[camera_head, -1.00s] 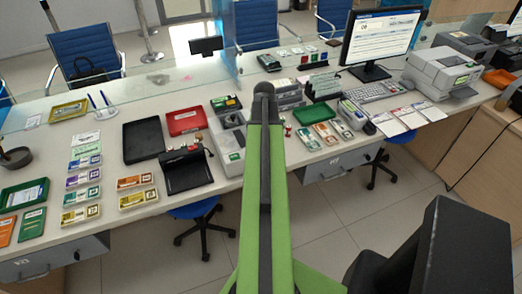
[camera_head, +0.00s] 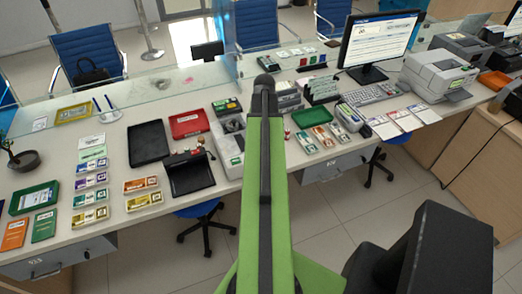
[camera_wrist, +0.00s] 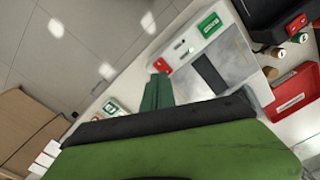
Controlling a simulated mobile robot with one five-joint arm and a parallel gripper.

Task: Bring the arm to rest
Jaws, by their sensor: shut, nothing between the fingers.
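My arm (camera_head: 265,190), green with a black strip, reaches up the middle of the head view. Its black end (camera_head: 265,82) appears in front of the counter. My gripper's fingertips cannot be made out in either view. In the wrist view a broad green part of mine with a black edge (camera_wrist: 160,125) fills the bottom. Beyond it lies a white and grey machine (camera_wrist: 215,65) with a green label. A dark green item (camera_wrist: 158,92) stands out behind the black edge, its lower part hidden. Nothing is seen held.
The counter (camera_head: 120,125) runs across the view. A blue stool (camera_head: 200,210) stands below.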

